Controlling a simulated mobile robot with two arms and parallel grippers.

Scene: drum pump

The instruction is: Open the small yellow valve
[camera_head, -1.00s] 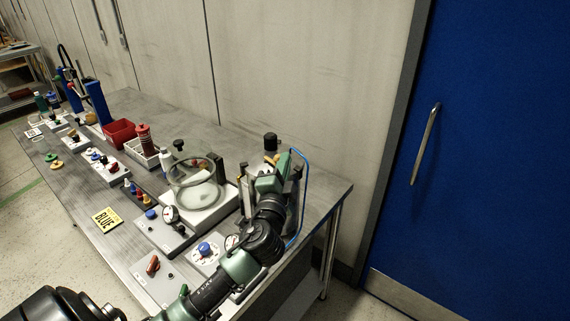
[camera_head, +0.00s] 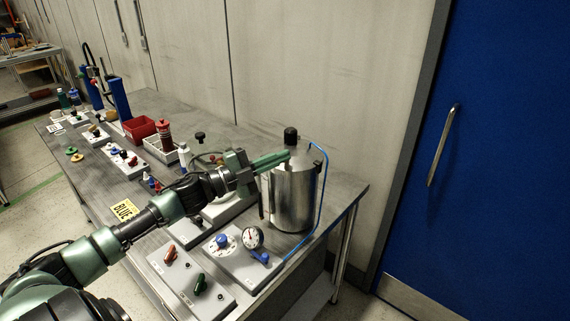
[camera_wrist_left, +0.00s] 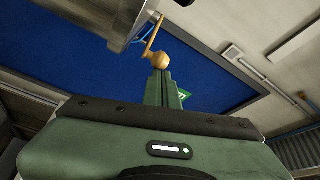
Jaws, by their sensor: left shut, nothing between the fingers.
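In the left wrist view a small yellow-tan valve (camera_wrist_left: 160,61) has a rounded knob and a thin lever running up beside the metal canister. My left gripper (camera_wrist_left: 162,75) is shut and empty, its green fingertips at or just below the knob; I cannot tell whether they touch. In the head view the left gripper (camera_head: 287,157) reaches from the left to the top of the shiny metal canister (camera_head: 293,200), below its black cap. I cannot make out the valve in the head view. My right gripper is not in view.
A blue hose (camera_head: 321,190) runs down the canister's right side. A gauge (camera_head: 252,237) and panels with red, green and blue knobs stand in front. A yellow sign (camera_head: 124,210) lies left, behind my arm. A blue door (camera_head: 500,150) is at the right.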

